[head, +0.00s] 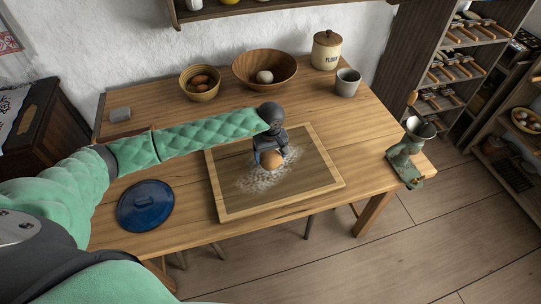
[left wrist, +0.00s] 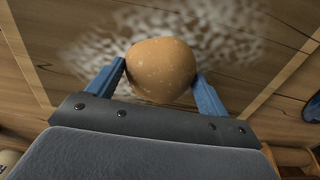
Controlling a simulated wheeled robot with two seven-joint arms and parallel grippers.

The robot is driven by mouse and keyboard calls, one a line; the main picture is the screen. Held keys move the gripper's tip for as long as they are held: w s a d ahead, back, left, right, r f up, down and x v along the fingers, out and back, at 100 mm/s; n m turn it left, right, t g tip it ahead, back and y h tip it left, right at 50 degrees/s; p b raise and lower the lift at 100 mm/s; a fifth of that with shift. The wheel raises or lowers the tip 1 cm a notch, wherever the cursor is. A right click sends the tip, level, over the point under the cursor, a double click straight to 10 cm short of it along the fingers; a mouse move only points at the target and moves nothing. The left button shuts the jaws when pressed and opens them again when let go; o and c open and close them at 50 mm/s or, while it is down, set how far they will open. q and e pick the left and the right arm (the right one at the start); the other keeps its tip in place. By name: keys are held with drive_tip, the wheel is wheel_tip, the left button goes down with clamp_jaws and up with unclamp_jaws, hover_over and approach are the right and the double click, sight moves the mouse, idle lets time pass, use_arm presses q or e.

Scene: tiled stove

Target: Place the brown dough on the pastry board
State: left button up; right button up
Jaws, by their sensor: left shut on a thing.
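The brown dough (head: 270,160) is a round ball over the floured middle of the pastry board (head: 222,188), a framed wooden board on the table. My left gripper (head: 268,157) is shut on the dough from above. In the left wrist view the dough (left wrist: 160,70) sits between the two blue fingers of my left gripper (left wrist: 160,82), with white flour on the board behind it. I cannot tell whether the dough touches the board. My right gripper is not in view.
On the table (head: 340,105) stand a blue lid (head: 146,205), a bowl of eggs (head: 200,92), a wooden bowl (head: 245,68) with a pale ball (head: 265,77), a flour jar (head: 326,58), a cup (head: 347,84) and a green grinder (head: 403,160). The board's right part is clear.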

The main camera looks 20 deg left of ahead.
use_arm(q)
drive_tip(key=shift+f+p, duration=0.3)
drive_tip(key=shift+f, duration=0.5)
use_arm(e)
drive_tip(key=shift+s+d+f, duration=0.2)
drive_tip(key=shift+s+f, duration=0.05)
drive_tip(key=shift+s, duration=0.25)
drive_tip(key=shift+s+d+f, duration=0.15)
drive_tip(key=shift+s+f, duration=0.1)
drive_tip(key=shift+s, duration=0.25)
use_arm(q)
drive_tip(key=shift+f, duration=0.1)
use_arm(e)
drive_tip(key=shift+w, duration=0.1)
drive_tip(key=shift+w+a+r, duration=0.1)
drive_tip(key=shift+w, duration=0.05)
use_arm(q)
drive_tip(key=o, duration=1.1)
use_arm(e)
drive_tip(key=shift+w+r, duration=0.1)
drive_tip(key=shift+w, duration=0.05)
